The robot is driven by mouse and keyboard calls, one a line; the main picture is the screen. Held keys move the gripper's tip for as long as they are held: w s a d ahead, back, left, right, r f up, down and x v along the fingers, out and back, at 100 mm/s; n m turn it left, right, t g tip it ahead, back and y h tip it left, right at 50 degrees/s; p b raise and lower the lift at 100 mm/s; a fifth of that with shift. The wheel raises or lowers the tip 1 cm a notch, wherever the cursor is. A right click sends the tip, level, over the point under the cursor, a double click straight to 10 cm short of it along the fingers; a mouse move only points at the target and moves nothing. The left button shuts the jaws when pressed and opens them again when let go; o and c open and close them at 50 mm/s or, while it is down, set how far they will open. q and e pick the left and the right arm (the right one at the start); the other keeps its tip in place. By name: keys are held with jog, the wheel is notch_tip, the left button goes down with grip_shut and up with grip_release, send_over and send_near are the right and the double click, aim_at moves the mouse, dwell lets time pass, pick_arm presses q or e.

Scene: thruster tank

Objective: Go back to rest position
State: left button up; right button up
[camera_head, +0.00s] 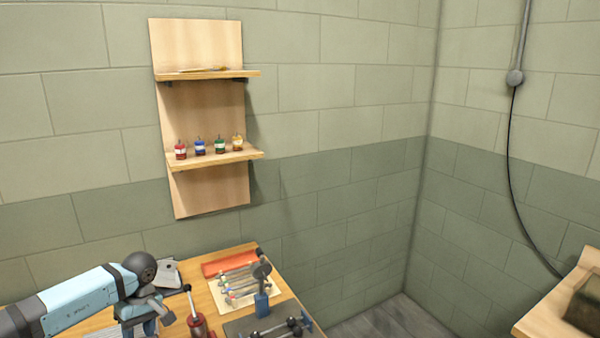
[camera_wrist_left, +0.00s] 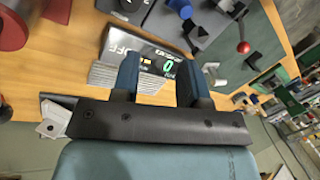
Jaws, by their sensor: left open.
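My left arm reaches in from the left in the head view, over the near left of the wooden workbench (camera_head: 213,286). My left gripper (camera_wrist_left: 160,80) shows in the left wrist view with its two dark blue fingers apart and nothing between them. In the head view it is partly cut off by the bottom edge. Beyond the fingers, a device with a lit green digit (camera_wrist_left: 167,67) and a ribbed grey block lies on the bench. I cannot tell the distance between it and the fingertips. My right gripper is in neither view.
To the right of my left arm stand a red object with an upright shaft (camera_head: 197,325), a tray of rods (camera_head: 222,303) and a blue stand (camera_head: 262,305). A wall shelf (camera_head: 215,157) holds several small coloured jars. Another wooden surface (camera_head: 545,322) is at far right.

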pick_arm(q)
jog(key=s+d+f+n+h, duration=0.1)
jog(key=s+d+f+h, duration=0.25)
jog(key=d, duration=0.55)
jog(key=s+d+f+n+h, duration=0.2)
jog(key=d+f+h, duration=0.2)
jog(key=d, duration=0.4)
jog(key=s+d+r+n+t+h, duration=0.2)
jog(key=s+d+n+h, duration=0.2)
jog(key=d+n+h, duration=0.3)
jog(key=s+d+r+n+t+h, duration=0.2)
jog(key=s+d+n+h, duration=0.35)
jog(key=d, duration=0.35)
jog(key=s+a+f+m+t+y, duration=0.4)
jog(key=s+a+f+m+y, duration=0.2)
jog(key=m, duration=0.8)
jog(key=s+a+f+m+t+y, duration=0.5)
jog(key=s+a+m+y, duration=0.3)
jog(key=m, duration=0.7)
jog(key=shift+s+a+f+y, duration=0.4)
jog(key=shift+s+f+y, duration=0.25)
jog(key=shift+f, duration=0.2)
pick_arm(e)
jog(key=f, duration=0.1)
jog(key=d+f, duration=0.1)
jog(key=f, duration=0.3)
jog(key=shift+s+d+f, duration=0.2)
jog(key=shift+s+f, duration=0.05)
pick_arm(q)
jog(key=shift+w, duration=0.1)
